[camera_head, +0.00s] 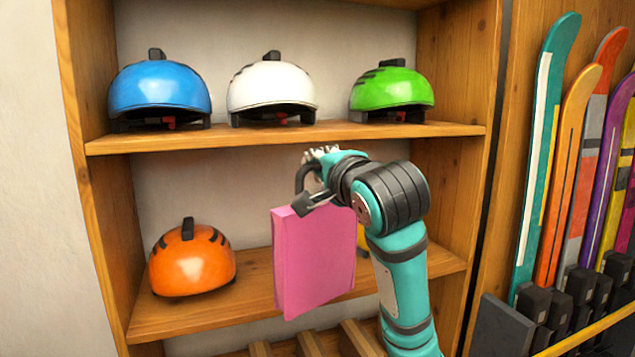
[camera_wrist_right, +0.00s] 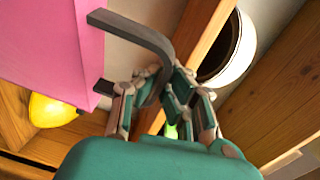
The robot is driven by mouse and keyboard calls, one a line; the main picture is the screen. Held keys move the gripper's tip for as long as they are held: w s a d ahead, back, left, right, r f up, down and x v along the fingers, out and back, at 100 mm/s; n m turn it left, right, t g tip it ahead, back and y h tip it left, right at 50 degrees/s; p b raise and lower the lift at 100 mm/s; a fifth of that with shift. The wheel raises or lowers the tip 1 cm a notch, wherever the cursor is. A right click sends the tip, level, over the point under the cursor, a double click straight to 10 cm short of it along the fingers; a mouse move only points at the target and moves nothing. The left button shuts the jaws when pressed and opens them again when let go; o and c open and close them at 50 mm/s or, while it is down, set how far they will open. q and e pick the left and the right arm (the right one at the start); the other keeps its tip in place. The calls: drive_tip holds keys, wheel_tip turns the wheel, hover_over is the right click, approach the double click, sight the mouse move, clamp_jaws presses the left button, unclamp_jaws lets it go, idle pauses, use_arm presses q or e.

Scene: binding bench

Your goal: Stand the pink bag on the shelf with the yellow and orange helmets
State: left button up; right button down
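The pink bag (camera_head: 315,255) hangs upright from my right gripper (camera_head: 312,182), which is shut on its dark handle (camera_wrist_right: 135,33). In the head view the bag's lower edge overlaps the front edge of the middle shelf (camera_head: 215,312); I cannot tell whether they touch. The orange helmet (camera_head: 192,260) sits at the left of that shelf. The yellow helmet (camera_head: 363,240) is mostly hidden behind the bag and my arm; it also shows in the right wrist view (camera_wrist_right: 50,110). My left gripper is out of view.
The upper shelf (camera_head: 230,137) holds a blue helmet (camera_head: 160,88), a white helmet (camera_head: 271,85) and a green helmet (camera_head: 391,90). Bare shelf shows between the orange helmet and the bag. Several skis or boards (camera_head: 560,170) stand at the right, beyond the wooden side panel (camera_head: 475,90).

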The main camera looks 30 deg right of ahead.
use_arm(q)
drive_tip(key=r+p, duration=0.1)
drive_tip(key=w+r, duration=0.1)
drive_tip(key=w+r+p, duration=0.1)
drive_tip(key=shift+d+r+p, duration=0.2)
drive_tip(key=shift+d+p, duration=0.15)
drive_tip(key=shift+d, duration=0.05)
use_arm(e)
drive_tip(key=w+d+f, duration=0.4)
drive_tip(key=w, duration=0.2)
drive_tip(key=shift+w, duration=0.15)
drive_tip(key=c, duration=2)
unclamp_jaws()
drive_tip(key=shift+f, duration=0.15)
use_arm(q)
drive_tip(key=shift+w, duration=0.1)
use_arm(e)
drive_tip(key=o, duration=0.5)
